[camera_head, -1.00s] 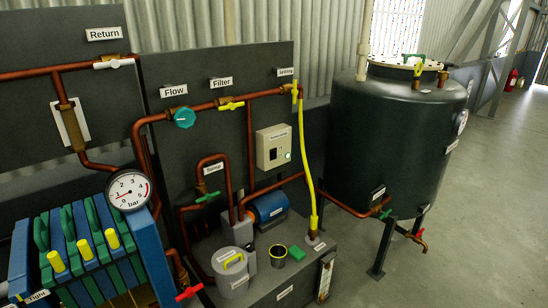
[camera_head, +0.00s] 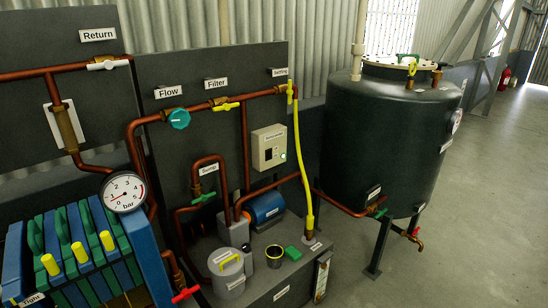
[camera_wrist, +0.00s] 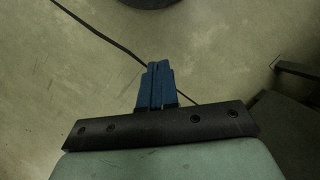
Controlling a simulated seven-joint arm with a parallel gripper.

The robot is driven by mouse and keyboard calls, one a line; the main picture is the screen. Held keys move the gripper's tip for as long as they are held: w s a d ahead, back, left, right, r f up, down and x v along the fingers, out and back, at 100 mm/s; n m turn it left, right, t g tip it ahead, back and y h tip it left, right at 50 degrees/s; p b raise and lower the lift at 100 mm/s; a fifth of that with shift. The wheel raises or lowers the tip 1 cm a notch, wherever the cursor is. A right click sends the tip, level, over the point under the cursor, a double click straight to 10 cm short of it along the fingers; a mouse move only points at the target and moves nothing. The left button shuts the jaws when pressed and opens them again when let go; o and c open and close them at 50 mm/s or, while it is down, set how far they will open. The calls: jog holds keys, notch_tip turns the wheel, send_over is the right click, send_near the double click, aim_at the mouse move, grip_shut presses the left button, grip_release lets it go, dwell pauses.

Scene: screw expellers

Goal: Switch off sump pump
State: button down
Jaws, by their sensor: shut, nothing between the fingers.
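The sump pump (camera_head: 265,208) is a blue motor on the dark tank stand, below the pipes. A beige switch box (camera_head: 269,147) is fixed to the dark panel above it, with a dark switch and a small pale-green round spot near its lower right. Its label is too small to read for certain. A "Sump" label (camera_head: 208,168) hangs by a copper pipe with a green valve handle (camera_head: 203,197). My gripper (camera_wrist: 157,66) shows only in the wrist view, with its blue fingers together and empty, above the concrete floor. It is apart from the pump and box.
A yellow hose (camera_head: 303,170) runs down just right of the switch box. A large dark tank (camera_head: 385,140) stands further right. A pressure gauge (camera_head: 124,192) and a plate press (camera_head: 75,250) are at left. Open floor (camera_head: 480,220) lies at right. A cable (camera_wrist: 100,34) crosses the floor.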

jog(key=w+d+r+n+t+h, duration=0.1)
jog(key=w+r+t, duration=0.35)
jog(key=w, duration=1.15)
jog(key=w+d+r+n+t+h, duration=0.15)
jog(key=w+r, duration=0.55)
jog(key=w, duration=0.9)
jog(key=w+d+r+n+t+h, duration=0.1)
jog(key=w+r+t, duration=0.35)
jog(key=w, duration=1.15)
jog(key=w+a+r+n+t+y, duration=0.1)
jog(key=w+a+r+n+t, duration=0.2)
jog(key=w+r, duration=0.6)
jog(key=w+r+n+t, duration=0.2)
jog(key=w+r+t, duration=0.2)
jog(key=w+r, duration=0.45)
jog(key=w+a+r+n+t+y, duration=0.45)
jog(key=w+a+n+y, duration=0.25)
jog(key=a+n+y, duration=0.3)
jog(key=s+a+r+n+g+y, duration=0.3)
jog(key=a+n+y, duration=0.3)
jog(key=a+n, duration=0.2)
jog(key=shift+s+g, duration=0.6)
jog(key=shift+s, duration=0.2)
jog(key=shift+w+y, duration=0.15)
jog(key=shift+y, duration=0.1)
